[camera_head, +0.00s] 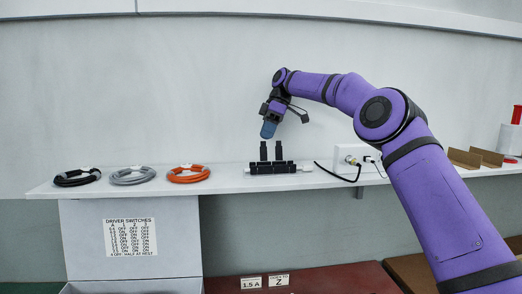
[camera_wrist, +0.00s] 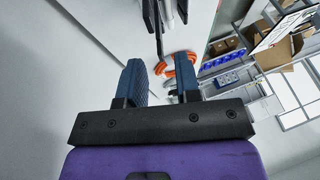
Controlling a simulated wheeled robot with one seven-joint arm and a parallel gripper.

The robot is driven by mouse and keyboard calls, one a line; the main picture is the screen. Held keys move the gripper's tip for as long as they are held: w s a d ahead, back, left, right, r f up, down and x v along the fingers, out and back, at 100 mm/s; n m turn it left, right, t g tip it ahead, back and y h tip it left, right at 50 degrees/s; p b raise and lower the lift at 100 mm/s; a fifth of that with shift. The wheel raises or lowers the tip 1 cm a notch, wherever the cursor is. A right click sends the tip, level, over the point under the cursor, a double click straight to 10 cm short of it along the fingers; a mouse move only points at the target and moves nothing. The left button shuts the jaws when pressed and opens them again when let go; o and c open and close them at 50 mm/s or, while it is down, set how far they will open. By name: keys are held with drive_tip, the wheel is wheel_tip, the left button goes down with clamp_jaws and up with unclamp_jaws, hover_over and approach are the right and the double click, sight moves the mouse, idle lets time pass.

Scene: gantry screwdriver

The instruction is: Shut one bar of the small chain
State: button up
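The small chain (camera_head: 273,168) is a black piece lying lengthwise on the white shelf. Two black bars stand upright from it, the left bar (camera_head: 263,151) and the right bar (camera_head: 278,151). My gripper (camera_head: 268,130) is just above the bars, fingers pointing down, apparently not touching them. In the wrist view my gripper (camera_wrist: 160,78) has two blue fingers apart with a gap between them and nothing held. Dark upright pieces (camera_wrist: 153,25) beyond the fingers look like the bars; the chain's body is not clear there.
On the shelf (camera_head: 225,179) to the left lie black (camera_head: 77,177), grey (camera_head: 132,175) and orange (camera_head: 188,173) cable coils. To the right are a white box (camera_head: 350,155) with plugged cables and brown brackets (camera_head: 476,158). The wall stands close behind.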

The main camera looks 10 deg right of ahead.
sight(261, 145)
drive_tip(key=shift+x, duration=2.9)
clamp_jaws()
